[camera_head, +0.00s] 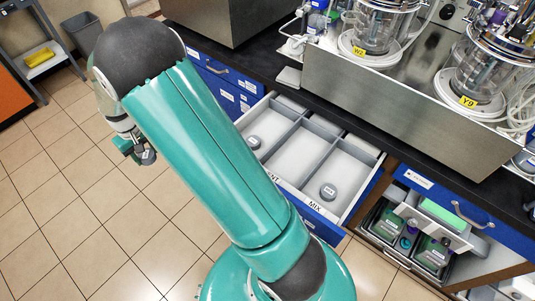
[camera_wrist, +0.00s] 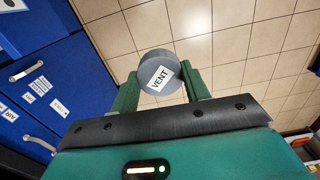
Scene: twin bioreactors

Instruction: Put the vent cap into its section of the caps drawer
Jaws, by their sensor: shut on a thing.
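My gripper (camera_head: 133,150) hangs over the floor at the left in the head view, well away from the drawer. In the wrist view my gripper (camera_wrist: 161,88) is shut on the grey round vent cap (camera_wrist: 160,70), whose white label reads VENT. The cap (camera_head: 148,157) shows small and dark in the head view. The caps drawer (camera_head: 362,196) is pulled open, with grey dividers. Its front label ending in "NT" is partly hidden by my arm, below a middle section (camera_head: 300,153) that looks empty where visible. The right section, labelled MIX, holds a grey cap (camera_head: 328,191).
Another cap (camera_head: 254,142) lies in the drawer's left section. The dark bench (camera_head: 400,150) carries glass bioreactors (camera_head: 375,30). Tiled floor (camera_head: 60,180) is clear at left.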

